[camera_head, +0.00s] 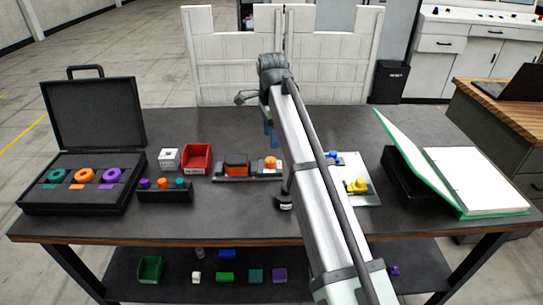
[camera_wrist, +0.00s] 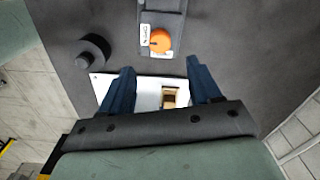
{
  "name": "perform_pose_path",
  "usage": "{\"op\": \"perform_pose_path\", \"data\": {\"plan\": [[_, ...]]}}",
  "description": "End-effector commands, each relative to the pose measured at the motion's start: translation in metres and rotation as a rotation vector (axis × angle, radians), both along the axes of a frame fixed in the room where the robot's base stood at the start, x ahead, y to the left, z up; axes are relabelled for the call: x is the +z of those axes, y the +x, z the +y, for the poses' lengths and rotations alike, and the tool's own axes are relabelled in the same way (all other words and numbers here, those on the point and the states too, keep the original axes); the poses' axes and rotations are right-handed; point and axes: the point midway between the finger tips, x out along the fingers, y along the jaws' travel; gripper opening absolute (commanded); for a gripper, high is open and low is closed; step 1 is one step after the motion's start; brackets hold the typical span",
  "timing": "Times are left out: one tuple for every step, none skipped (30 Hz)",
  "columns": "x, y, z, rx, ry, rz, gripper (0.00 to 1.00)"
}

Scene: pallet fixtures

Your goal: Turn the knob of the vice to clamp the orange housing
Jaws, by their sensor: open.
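The vice (camera_head: 250,177) lies on the table left of my arm, with the orange housing (camera_head: 237,162) between its jaws. Whether the jaws touch the housing cannot be told. Its orange knob (camera_head: 270,162) is at the right end. In the wrist view the knob (camera_wrist: 160,40) shows beyond the fingertips, on the grey vice body (camera_wrist: 162,14) near a small white label. My gripper (camera_wrist: 162,76) is open, its two blue fingers apart with nothing gripped. The housing does not show in the wrist view. In the head view, my arm hides part of the gripper.
A white plate (camera_wrist: 145,92) with a small tan part lies below the fingers in the wrist view, beside a dark round object (camera_wrist: 93,50). A red bin (camera_head: 197,158), a white block (camera_head: 168,158) and an open black case (camera_head: 75,205) stand left; a green-edged binder (camera_head: 470,212) lies right.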

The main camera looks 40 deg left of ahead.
Motion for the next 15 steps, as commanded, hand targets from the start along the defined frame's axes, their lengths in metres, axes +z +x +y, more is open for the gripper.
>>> {"op": "perform_pose_path", "data": {"plan": [[-0.011, -0.001, -0.001, 0.000, -0.002, 0.001, 0.63], [-0.016, -0.001, -0.001, 0.000, -0.001, 0.002, 0.63], [-0.023, -0.001, -0.001, 0.000, -0.001, 0.002, 0.63], [-0.028, -0.001, -0.001, 0.000, 0.000, 0.001, 0.63], [-0.034, -0.001, -0.001, 0.000, 0.000, 0.001, 0.63], [-0.040, -0.001, -0.001, 0.000, -0.001, 0.002, 0.63], [-0.045, -0.001, -0.001, 0.001, -0.001, 0.002, 0.63], [-0.049, -0.001, -0.001, 0.001, 0.000, 0.001, 0.63], [-0.055, -0.001, -0.001, 0.001, 0.000, 0.001, 0.63], [-0.059, 0.000, -0.001, 0.001, 0.000, 0.001, 0.63], [-0.063, 0.000, -0.001, 0.001, 0.000, 0.001, 0.63], [-0.067, 0.000, -0.001, 0.001, 0.000, 0.001, 0.63], [-0.070, 0.000, 0.000, 0.001, 0.000, 0.001, 0.63], [-0.073, 0.000, 0.000, 0.001, 0.000, 0.001, 0.63], [-0.076, 0.000, 0.000, 0.001, 0.001, 0.001, 0.63]]}}
